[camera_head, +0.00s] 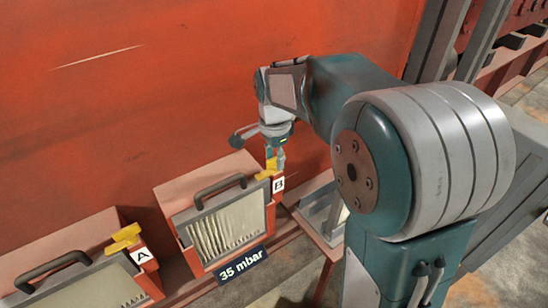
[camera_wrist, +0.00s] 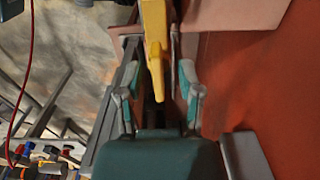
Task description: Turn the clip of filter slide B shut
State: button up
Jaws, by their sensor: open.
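Filter slide B (camera_head: 225,222) sits in a red housing, with a pale pleated filter and a dark handle (camera_head: 220,184) on top. Its label B (camera_head: 278,184) is at its upper right corner. The yellow clip of B (camera_head: 266,172) is just above the label. My gripper (camera_head: 276,160) points down at the clip, and its fingers partly overlap it. In the wrist view the yellow clip (camera_wrist: 154,45) runs lengthwise between the two teal fingers of my open gripper (camera_wrist: 159,76). A gap shows on both sides of it; I cannot tell whether either finger touches.
Filter slide A (camera_head: 105,288), with its own yellow clip (camera_head: 124,239), stands at the lower left. A red wall (camera_head: 150,90) rises close behind. A grey tray-like frame (camera_head: 322,212) is right of B.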

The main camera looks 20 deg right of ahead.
notch_tip(320, 180, up, 12)
dwell(0.4)
jog(key=shift+f, duration=0.1)
jog(key=s+f+n+t, duration=0.2)
jog(key=s+n, duration=0.5)
jog(key=s, duration=0.3)
jog(key=s+f+n+t, duration=0.3)
jog(key=s+n, duration=0.4)
jog(key=s, duration=0.4)
jog(key=shift+f+n+t, duration=0.3)
jog(key=shift+f, duration=0.05)
jog(key=shift+w+d, duration=0.1)
